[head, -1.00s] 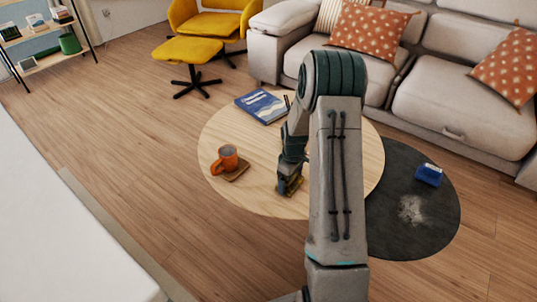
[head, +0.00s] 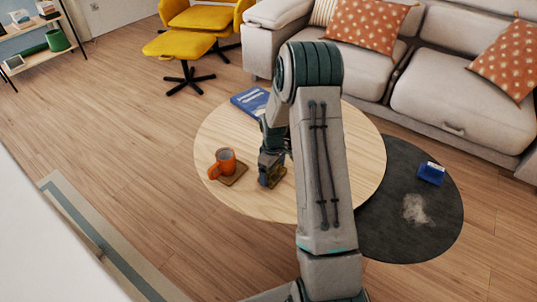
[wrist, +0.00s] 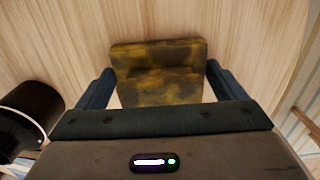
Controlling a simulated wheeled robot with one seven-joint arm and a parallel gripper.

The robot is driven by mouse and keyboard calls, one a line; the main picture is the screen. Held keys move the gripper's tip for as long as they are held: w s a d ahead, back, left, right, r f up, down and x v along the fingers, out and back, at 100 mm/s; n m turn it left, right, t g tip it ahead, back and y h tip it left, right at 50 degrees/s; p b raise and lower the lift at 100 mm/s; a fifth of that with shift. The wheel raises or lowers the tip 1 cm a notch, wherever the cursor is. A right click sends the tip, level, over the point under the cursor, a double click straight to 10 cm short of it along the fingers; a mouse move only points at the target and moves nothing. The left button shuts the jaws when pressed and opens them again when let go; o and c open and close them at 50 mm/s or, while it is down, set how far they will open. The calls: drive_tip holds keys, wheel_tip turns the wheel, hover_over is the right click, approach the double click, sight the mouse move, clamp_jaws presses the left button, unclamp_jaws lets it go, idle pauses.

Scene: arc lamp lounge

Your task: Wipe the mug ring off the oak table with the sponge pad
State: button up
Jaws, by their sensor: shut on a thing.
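The round oak table (head: 350,150) stands in the middle of the head view. My gripper (head: 267,177) is low over its near left part, just right of the orange mug (head: 225,160). It is shut on the sponge pad (wrist: 158,88), a yellow-brown block with dark stains between the two fingers in the wrist view. The pad's lower edge (head: 277,180) appears at or very near the tabletop; contact is unclear. I cannot make out the mug ring in either view; my arm and the pad hide part of the table.
The mug stands on a brown coaster (head: 235,176). A blue book (head: 248,101) lies at the table's far edge, partly behind my arm. A dark round table (head: 395,230) at right holds a blue box (head: 431,173) and a pale dusty patch (head: 415,208). A sofa (head: 460,105) stands behind.

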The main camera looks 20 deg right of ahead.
drive_tip(key=r, duration=0.1)
drive_tip(key=r+p, duration=0.1)
drive_tip(key=r, duration=0.1)
drive_tip(key=shift+s+d+r, duration=0.1)
drive_tip(key=shift+s, duration=0.1)
drive_tip(key=shift+w+r+p, duration=0.1)
drive_tip(key=shift+r+p, duration=0.45)
drive_tip(key=shift+r, duration=0.15)
drive_tip(key=shift+r+p, duration=1.15)
drive_tip(key=shift+r, duration=0.55)
